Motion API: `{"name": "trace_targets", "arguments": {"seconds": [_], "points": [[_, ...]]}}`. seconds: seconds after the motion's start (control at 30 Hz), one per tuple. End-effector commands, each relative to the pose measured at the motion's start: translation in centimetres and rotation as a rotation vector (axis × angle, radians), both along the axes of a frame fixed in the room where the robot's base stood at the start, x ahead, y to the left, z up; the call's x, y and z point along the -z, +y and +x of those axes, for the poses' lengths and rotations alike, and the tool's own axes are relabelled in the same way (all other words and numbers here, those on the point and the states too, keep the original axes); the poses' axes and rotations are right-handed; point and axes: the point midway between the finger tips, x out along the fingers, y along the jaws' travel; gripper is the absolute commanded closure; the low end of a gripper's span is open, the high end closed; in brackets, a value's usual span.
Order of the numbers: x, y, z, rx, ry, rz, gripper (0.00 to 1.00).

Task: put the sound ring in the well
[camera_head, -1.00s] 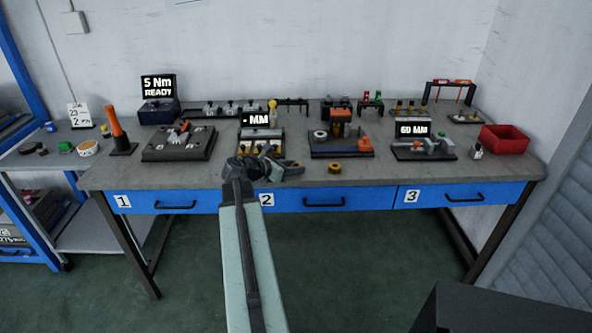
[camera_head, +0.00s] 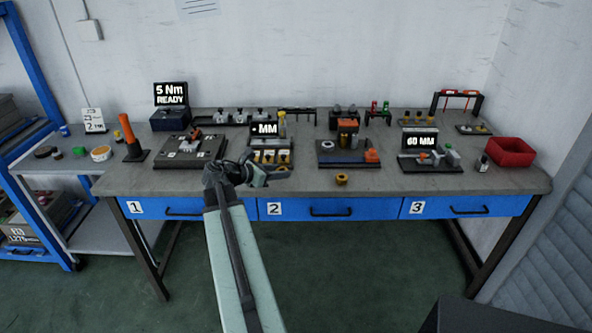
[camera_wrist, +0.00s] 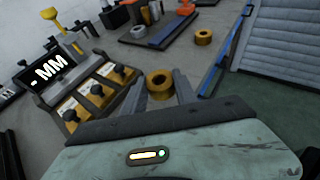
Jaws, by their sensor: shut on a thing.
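My gripper (camera_wrist: 163,80) is shut on a brass-coloured ring (camera_wrist: 159,85), which shows between its two fingers in the wrist view. In the head view my gripper (camera_head: 277,171) is at the bench front, before the MM fixture; the held ring is too small to make out there. A second brass-coloured ring (camera_wrist: 203,37) lies apart on the bench, right of my gripper; it also shows in the head view (camera_head: 341,179). A round grey feature (camera_head: 327,146) on the black plate with a blue strip may be the well; I cannot tell. I see no damage on either ring.
The MM fixture (camera_head: 270,158) stands close behind my gripper, with several black knobs. The black plate (camera_head: 350,163) carries an orange block (camera_head: 372,155). A 60 MM fixture (camera_head: 430,160) and a red bin (camera_head: 511,152) stand farther right. Bare bench surrounds the loose ring.

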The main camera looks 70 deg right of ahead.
Motion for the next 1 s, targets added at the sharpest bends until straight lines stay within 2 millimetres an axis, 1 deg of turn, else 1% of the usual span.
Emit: {"name": "trace_targets", "arguments": {"seconds": [0.03,0.1,0.2,0.27,0.4,0.53,0.63,0.67,0.77,1.0], "points": [[-0.3,0.9,1.4,-0.004,0.001,-0.001,1.0],[-0.5,2.1,2.9,-0.004,0.001,-0.001,1.0],[-0.7,3.4,4.6,-0.002,0.001,-0.001,1.0],[-0.7,4.0,5.3,-0.001,0.0,-0.001,1.0],[-0.8,4.8,6.2,0.0,0.0,0.0,1.0],[-0.8,5.0,6.4,0.001,0.0,0.0,1.0],[-1.4,5.0,6.4,0.001,0.0,0.0,1.0],[-1.8,5.0,6.4,0.001,0.0,0.0,1.0],[-3.8,5.0,6.3,0.001,0.001,-0.001,1.0],[-10.9,5.0,6.3,0.001,0.0,0.0,1.0]]}}
